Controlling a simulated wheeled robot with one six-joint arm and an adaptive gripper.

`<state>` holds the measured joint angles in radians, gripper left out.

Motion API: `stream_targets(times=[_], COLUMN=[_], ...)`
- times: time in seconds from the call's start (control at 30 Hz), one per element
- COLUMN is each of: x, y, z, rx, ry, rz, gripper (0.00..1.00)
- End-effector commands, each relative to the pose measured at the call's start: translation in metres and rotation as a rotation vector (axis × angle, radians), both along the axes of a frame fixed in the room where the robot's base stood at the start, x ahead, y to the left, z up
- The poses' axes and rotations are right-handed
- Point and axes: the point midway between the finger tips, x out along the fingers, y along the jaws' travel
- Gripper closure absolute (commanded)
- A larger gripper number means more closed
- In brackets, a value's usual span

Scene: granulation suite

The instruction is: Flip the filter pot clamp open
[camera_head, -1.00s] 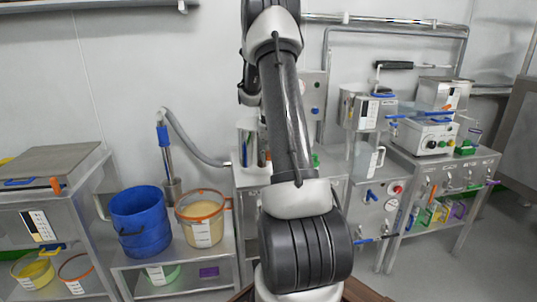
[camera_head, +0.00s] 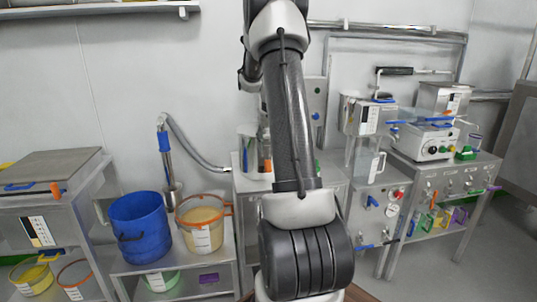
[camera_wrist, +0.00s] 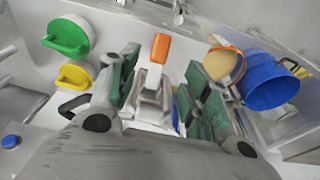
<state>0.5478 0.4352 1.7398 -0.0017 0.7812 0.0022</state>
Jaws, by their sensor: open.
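In the wrist view, a clamp lever with an orange grip (camera_wrist: 160,47) stands on a pale metal bracket; I take it to be the filter pot clamp. My gripper (camera_wrist: 163,70) is open, its green-padded fingers on either side of the lever. I see a gap on both sides of the orange grip, and contact is not clear. The pot under the clamp is mostly hidden by my gripper. In the head view, my arm hides the gripper, and a small orange piece (camera_head: 267,165) shows beside the arm on the steel bench.
A blue bucket (camera_head: 140,228) and an orange-rimmed tub of pale powder (camera_head: 203,225) stand on a low shelf at left. In the wrist view, a green-handled lid (camera_wrist: 68,37) and a yellow-handled lid (camera_wrist: 75,76) lie left of my fingers. Steel equipment with a clear jug (camera_head: 368,160) stands at right.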

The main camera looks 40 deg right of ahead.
Motion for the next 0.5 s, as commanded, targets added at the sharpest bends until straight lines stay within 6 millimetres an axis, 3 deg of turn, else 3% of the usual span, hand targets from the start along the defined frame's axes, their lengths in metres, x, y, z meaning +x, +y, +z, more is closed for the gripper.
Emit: stream_targets(times=[0.2,0.5], x=[-0.006,-0.008], y=[0.004,0.005], z=[0.041,0.057], rx=[-0.002,-0.001], ry=[-0.002,-0.002], rz=[0.001,0.001], gripper=[0.52,0.52])
